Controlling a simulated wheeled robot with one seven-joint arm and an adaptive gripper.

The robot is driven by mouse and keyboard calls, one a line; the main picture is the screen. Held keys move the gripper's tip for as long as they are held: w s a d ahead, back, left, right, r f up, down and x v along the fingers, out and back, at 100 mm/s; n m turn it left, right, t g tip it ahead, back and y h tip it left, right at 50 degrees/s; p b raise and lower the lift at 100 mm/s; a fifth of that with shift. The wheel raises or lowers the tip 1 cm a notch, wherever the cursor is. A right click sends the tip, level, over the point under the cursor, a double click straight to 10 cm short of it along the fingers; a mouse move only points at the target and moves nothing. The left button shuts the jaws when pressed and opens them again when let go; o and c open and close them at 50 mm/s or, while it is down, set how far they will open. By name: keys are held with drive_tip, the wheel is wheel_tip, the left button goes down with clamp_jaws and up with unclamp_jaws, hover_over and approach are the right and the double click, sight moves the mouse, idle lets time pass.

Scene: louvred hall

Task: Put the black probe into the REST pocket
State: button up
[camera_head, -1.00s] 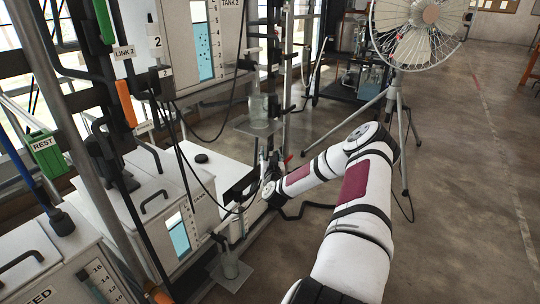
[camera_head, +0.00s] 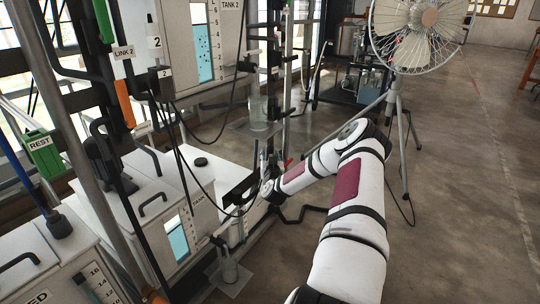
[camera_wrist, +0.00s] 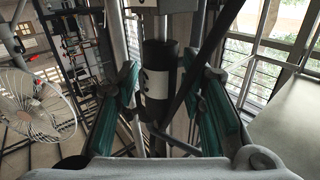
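The REST pocket (camera_head: 44,154) is a green holder with a white label, on the frame at the left of the head view. In the wrist view, a black cylinder with a white patch (camera_wrist: 160,58), which looks like the black probe, stands between the teal-padded fingers of my gripper (camera_wrist: 170,108). Gaps show on both sides of it, so the fingers are open and appear not to touch it. Its depth from the fingertips is unclear. In the head view my gripper (camera_head: 262,188) is small and partly hidden, beside the rack and right of the white tank.
White tanks (camera_head: 150,205) with dark handles and hanging black cables stand left of my arm. A clear vessel (camera_head: 229,268) stands on a low plate in front. A fan on a tripod (camera_head: 400,130) stands right. Floor on the right is clear.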

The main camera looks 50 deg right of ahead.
clamp_jaws()
drive_tip(key=shift+r, duration=0.1)
